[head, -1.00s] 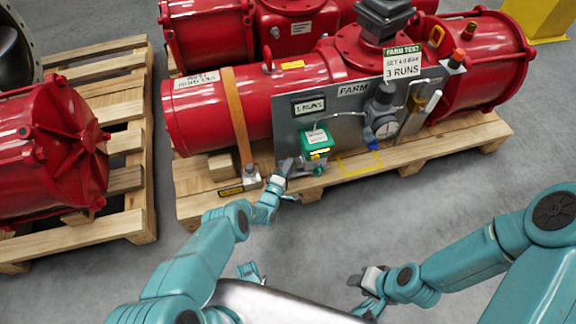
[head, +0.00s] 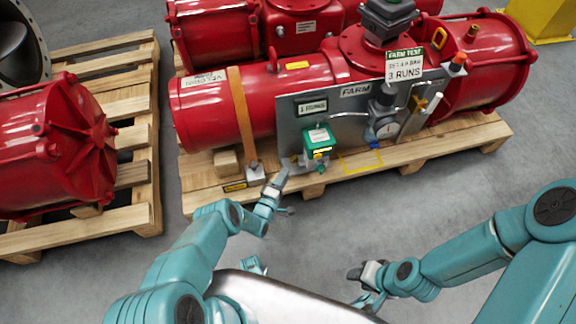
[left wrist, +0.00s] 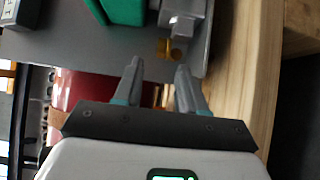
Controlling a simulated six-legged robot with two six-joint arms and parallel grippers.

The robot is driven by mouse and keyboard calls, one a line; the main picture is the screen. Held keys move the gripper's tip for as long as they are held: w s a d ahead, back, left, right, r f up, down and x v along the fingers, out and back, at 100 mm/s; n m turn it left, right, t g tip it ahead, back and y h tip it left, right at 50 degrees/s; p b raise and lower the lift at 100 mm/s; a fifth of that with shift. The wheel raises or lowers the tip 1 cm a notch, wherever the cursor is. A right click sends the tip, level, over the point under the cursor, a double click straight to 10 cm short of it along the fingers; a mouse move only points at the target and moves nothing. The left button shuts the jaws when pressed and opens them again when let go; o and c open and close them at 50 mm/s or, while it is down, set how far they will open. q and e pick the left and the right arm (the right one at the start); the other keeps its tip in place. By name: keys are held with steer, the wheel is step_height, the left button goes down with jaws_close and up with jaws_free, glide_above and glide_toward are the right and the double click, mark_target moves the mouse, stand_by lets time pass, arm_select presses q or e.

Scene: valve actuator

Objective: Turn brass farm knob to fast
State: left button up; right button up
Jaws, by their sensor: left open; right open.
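A small brass knob (left wrist: 168,48) shows in the left wrist view, below a grey block on the grey panel and beside the green box (left wrist: 125,10). My left gripper (left wrist: 158,70) is open, its two fingertips apart and just short of the knob, with nothing between them. In the head view the left gripper (head: 284,172) is at the panel's lower left corner, left of the green box (head: 319,142); I cannot make out the knob there. The panel (head: 345,131) is marked FARM. My right gripper (head: 362,285) is open and empty, low over the floor, away from the panel.
The red actuator (head: 205,110) lies strapped on a wooden pallet (head: 410,158), with a gauge (head: 386,129) and a sign reading 3 RUNS (head: 403,64). Another red cylinder (head: 55,145) is on a pallet at left. Grey floor in front is clear.

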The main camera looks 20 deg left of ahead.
arm_select(q)
steer(key=shift+s, duration=0.35)
